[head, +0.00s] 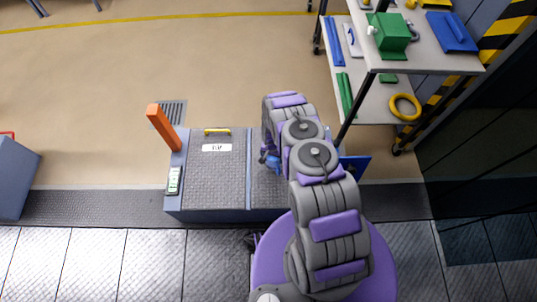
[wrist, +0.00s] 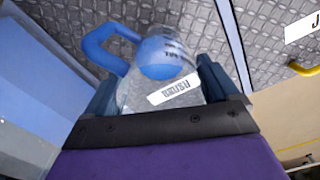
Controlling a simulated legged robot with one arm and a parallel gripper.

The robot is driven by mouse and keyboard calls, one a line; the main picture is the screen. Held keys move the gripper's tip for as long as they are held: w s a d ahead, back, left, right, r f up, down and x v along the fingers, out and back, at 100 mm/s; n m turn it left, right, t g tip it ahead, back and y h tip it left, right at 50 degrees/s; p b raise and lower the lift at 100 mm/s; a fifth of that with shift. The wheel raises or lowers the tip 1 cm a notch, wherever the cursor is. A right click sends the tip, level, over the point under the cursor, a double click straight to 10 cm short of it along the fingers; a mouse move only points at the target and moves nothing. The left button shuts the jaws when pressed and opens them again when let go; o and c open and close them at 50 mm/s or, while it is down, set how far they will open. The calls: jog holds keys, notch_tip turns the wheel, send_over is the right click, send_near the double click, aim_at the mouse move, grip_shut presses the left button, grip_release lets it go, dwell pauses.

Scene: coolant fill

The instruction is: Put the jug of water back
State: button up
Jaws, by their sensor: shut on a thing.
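The jug of water (wrist: 158,82) is clear with a blue lid, a blue handle and a white label. In the wrist view it sits between the two fingers of my gripper (wrist: 160,90), which is shut on it. Grey tread plate lies behind the jug in that view. In the head view a small blue part of the jug (head: 269,160) shows beside my arm, over the right part of a low tread-plate-topped unit (head: 215,170). My arm hides the rest of the jug and my gripper there. I cannot tell whether the jug touches the plate.
A shelf rack (head: 425,62) with a green box (head: 390,36) and a yellow ring (head: 405,107) stands at right. A blue bin (head: 12,178) is far left. Open floor lies behind the unit.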

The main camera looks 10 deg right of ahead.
jog(key=shift+w+a+f+b, duration=0.15)
jog(key=shift+w+f+b, duration=0.4)
jog(key=shift+w+f, duration=0.45)
jog(key=shift+w+a+f+b, duration=0.15)
jog(key=shift+w+f+b, duration=0.4)
jog(key=shift+w+f, duration=0.4)
